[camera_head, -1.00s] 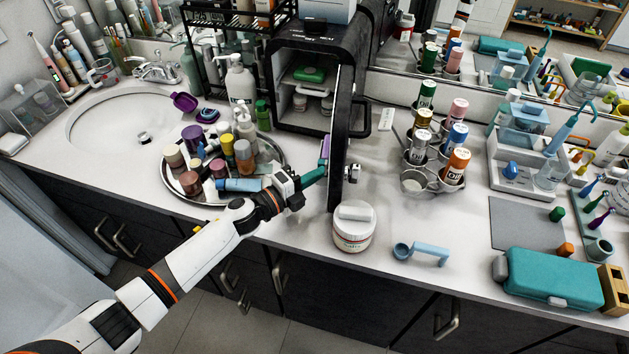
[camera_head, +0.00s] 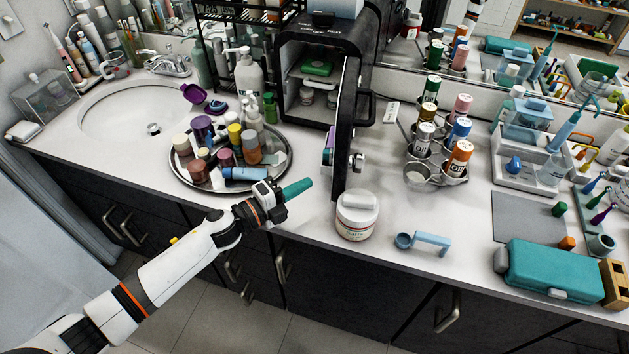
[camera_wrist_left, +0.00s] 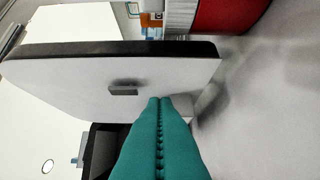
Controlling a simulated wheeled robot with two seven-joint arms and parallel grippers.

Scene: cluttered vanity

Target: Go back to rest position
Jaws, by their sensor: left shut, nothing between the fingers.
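My left gripper (camera_head: 297,188) reaches in from the lower left over the front part of the counter. Its teal fingers are together with nothing between them. They point right, toward the open door (camera_head: 347,130) of the black cabinet, and are apart from it. In the left wrist view the shut teal fingers (camera_wrist_left: 160,130) fill the lower middle, with the pale inner face of the door (camera_wrist_left: 70,75) beyond them. My right gripper is not in view.
A round tray (camera_head: 177,178) with several bottles and jars lies behind my left wrist. A white tub (camera_head: 356,222) stands right of the fingers near the counter's front edge. A light-blue handle-shaped item (camera_head: 432,240) lies farther right. Floor is open in front of the counter.

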